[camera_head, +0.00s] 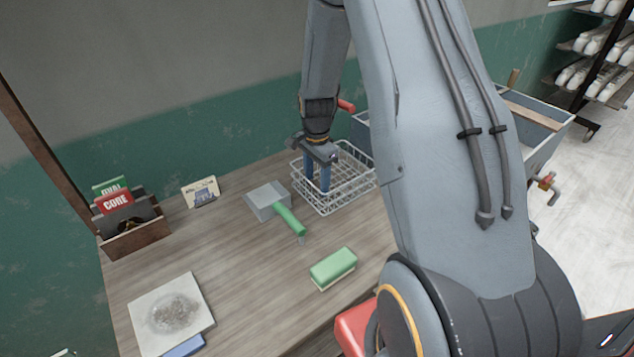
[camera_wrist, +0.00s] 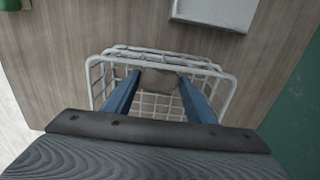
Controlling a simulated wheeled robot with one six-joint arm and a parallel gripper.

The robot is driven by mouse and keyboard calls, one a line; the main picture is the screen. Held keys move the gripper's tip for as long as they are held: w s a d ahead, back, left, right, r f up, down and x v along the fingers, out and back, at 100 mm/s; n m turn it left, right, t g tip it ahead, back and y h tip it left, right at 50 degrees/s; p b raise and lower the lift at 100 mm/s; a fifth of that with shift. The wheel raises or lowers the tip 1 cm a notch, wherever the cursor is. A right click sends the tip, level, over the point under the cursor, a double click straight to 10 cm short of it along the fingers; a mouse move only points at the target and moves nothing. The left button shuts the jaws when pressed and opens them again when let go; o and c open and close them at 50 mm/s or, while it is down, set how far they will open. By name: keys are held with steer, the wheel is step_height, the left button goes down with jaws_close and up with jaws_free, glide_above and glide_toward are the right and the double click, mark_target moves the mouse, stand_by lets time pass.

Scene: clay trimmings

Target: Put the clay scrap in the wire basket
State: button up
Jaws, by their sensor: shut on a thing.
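The white wire basket (camera_head: 345,186) stands on the wooden table near the wall; its mesh fills the middle of the wrist view (camera_wrist: 160,104). My gripper (camera_head: 318,188) points down with its blue fingers inside the basket's outline, toward its left side. In the wrist view my gripper (camera_wrist: 160,82) is shut on a brownish clay scrap (camera_wrist: 161,79), which sits between the fingertips. I cannot tell whether the scrap touches the basket floor. The scrap is not clearly visible in the head view.
A grey dustpan (camera_head: 267,201) with a green handle lies just left of the basket. A green block (camera_head: 333,267) lies nearer the front. A pale square board (camera_head: 171,313), a small card (camera_head: 201,192) and a wooden box (camera_head: 136,239) are at the left. Bare table separates them.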

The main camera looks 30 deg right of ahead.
mark_target(316, 183)
steer(key=shift+f, duration=0.6)
steer(key=shift+f, duration=0.1)
steer(key=o, duration=1.1)
steer(key=shift+c, duration=0.2)
step_height(316, 183, up, 12)
steer(key=b, duration=0.3)
steer(key=s+a+r+n, duration=0.1)
steer(key=s+a+n, duration=0.4)
steer(key=s+n, duration=0.3)
steer(key=s+a+r+n+t, duration=0.1)
steer(key=s+a+n, duration=0.5)
steer(key=s, duration=0.5)
steer(key=shift+a+n, duration=0.2)
steer(key=shift+n, duration=0.7)
steer(key=shift+r, duration=0.1)
